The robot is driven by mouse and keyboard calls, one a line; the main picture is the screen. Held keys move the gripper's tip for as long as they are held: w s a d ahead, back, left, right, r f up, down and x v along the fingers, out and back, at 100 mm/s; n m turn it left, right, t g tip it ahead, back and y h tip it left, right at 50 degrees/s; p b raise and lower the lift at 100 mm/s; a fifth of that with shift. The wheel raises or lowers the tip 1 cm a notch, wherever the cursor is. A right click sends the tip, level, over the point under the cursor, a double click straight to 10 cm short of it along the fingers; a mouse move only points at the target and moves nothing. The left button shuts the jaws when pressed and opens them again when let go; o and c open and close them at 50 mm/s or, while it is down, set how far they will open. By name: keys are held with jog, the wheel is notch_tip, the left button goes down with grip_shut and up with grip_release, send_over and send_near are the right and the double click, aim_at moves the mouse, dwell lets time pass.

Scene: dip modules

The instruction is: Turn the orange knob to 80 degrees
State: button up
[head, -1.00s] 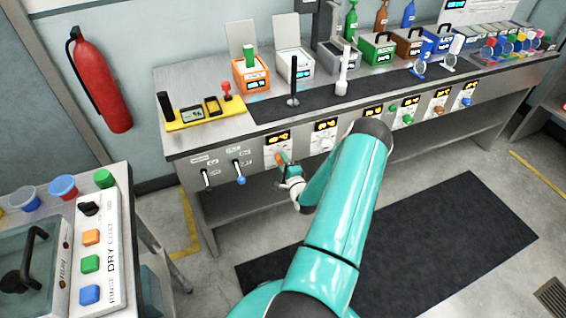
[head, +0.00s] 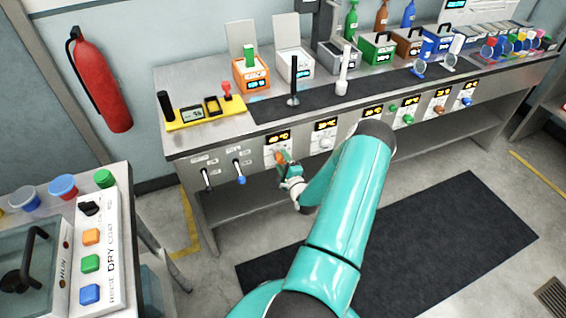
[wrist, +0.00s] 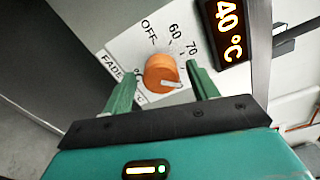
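The orange knob (wrist: 158,67) sits on a white dial plate (wrist: 125,50) marked OFF, 60 and 70, with other marks partly hidden. Its white pointer line faces the lower right in the wrist view. A display (wrist: 230,30) beside it shows 40 °C. My gripper (wrist: 163,78) has its two green fingers on either side of the knob, with small gaps showing. In the head view, my gripper (head: 285,162) is at the bench front panel, partly covering the orange knob (head: 280,156).
Two levers, black (head: 206,178) and blue (head: 240,172), stick out left of the dial. A white knob (head: 326,143) is to its right. The bench (head: 215,138) carries several small bath units. A console (head: 112,270) stands at the lower left.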

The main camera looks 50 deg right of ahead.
jog(key=v, duration=1.4)
jog(key=shift+d, duration=0.1)
